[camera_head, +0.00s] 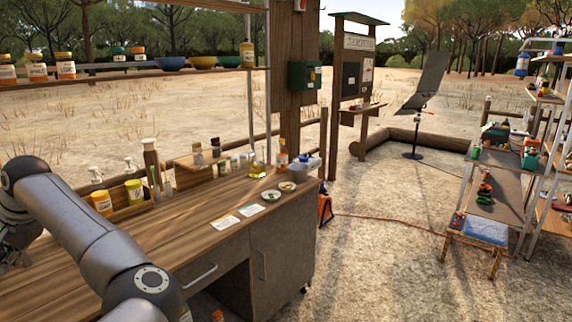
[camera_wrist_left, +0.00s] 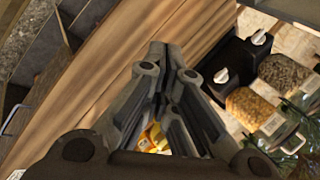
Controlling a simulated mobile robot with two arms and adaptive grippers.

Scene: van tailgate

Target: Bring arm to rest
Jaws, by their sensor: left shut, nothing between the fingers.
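My left arm (camera_head: 85,225) comes up from the bottom of the head view and bends at the left edge, over the left end of the wooden counter (camera_head: 215,215). In the left wrist view my left gripper (camera_wrist_left: 165,50) is shut, its fingers together at the tips with nothing held. An orange and yellow object (camera_wrist_left: 152,138) shows through the gap between the finger links, beyond them. The fingers appear above the wooden counter surface. My right gripper is in neither view.
Jars (camera_wrist_left: 245,105) and dark containers with white knobs (camera_wrist_left: 240,55) lie right of the gripper in the wrist view. A shelf (camera_head: 150,72) with bowls hangs above. Open sandy ground lies right of the counter.

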